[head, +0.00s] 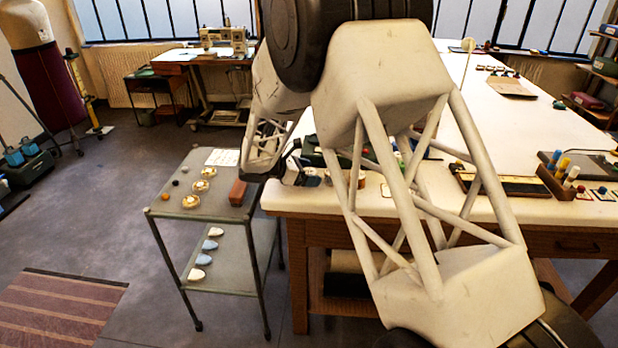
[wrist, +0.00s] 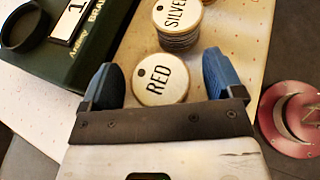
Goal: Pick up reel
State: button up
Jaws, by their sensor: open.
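A round pale disc top lettered RED (wrist: 160,79), with a dark hole, lies between my gripper's blue fingertips in the wrist view. It looks like the top of a reel, though its sides are hidden. My gripper (wrist: 160,84) is open, one finger on each side of it, with no clear contact. A stack-like reel lettered SILVER (wrist: 179,20) stands just beyond. In the head view my gripper (head: 298,172) is at the near left corner of the white table; the RED disc cannot be made out there.
A dark green box (wrist: 72,45) with a number card and black ring lies left of my gripper. The table's edge is close on the right, with a red round thing (wrist: 292,117) beyond it. A grey trolley (head: 165,200) stands left of the table (head: 410,206).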

aim_at(309, 171)
jog(key=c, duration=1)
jog(key=shift+r, duration=0.15)
jog(key=shift+c, duration=0.2)
jog(key=shift+r, duration=0.5)
notch_tip(309, 171, up, 2)
jog(key=shift+r, duration=0.1)
jog(key=s+d, duration=0.2)
jog(key=s, duration=0.5)
jog(key=s+d+r, duration=0.1)
jog(key=s+d, duration=0.2)
jog(key=s, duration=0.5)
jog(key=shift+s+r, duration=0.15)
jog(key=shift+r, duration=0.1)
